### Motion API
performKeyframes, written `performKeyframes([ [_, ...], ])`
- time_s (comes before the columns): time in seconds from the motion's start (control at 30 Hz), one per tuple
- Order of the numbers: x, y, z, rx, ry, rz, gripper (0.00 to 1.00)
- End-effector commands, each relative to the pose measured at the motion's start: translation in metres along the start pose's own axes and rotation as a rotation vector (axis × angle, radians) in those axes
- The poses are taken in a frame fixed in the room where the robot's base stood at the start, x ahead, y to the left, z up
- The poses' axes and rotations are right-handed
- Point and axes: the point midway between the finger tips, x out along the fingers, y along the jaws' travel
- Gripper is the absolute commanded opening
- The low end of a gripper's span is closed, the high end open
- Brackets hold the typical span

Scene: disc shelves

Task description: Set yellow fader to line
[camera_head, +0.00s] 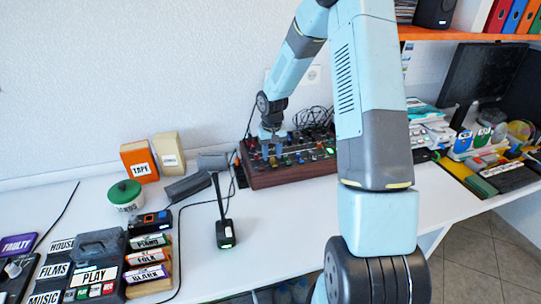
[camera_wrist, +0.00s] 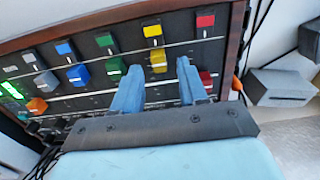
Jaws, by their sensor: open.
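The yellow fader (camera_wrist: 158,61) is a small yellow cap on the dark panel of the mixer (camera_head: 300,176), in the wrist view. It sits below a yellow tag (camera_wrist: 152,30) and close to a thin white line (camera_wrist: 195,42) across the panel; I cannot tell whether it touches that line. My gripper (camera_wrist: 160,66) is open, with one blue finger on each side of the yellow fader. Contact with the cap cannot be made out. In the head view my gripper (camera_head: 271,148) is over the left part of the mixer, and the yellow fader is not clear there.
Green (camera_wrist: 116,66), blue (camera_wrist: 78,74) and grey faders are left of the yellow one; a red fader (camera_wrist: 206,79) is close by on the right. A grey box (camera_wrist: 280,86) stands beside the mixer. In the head view, bare white table (camera_head: 285,230) lies in front.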

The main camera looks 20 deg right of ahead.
Motion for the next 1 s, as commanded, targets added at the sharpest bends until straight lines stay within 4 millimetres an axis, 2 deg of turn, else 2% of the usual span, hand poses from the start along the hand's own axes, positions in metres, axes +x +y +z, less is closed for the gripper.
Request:
performKeyframes([
  [0.13, 0.0078, -0.0002, 0.0004, 0.001, -0.001, 0.000, 0.43],
  [0.43, 0.0090, -0.0004, 0.0003, 0.001, -0.001, 0.000, 0.43],
  [0.87, 0.0087, -0.0007, 0.0002, 0.000, 0.000, 0.000, 0.01],
  [1.0, 0.0087, -0.0007, 0.0002, 0.000, 0.000, 0.000, 0.00],
])
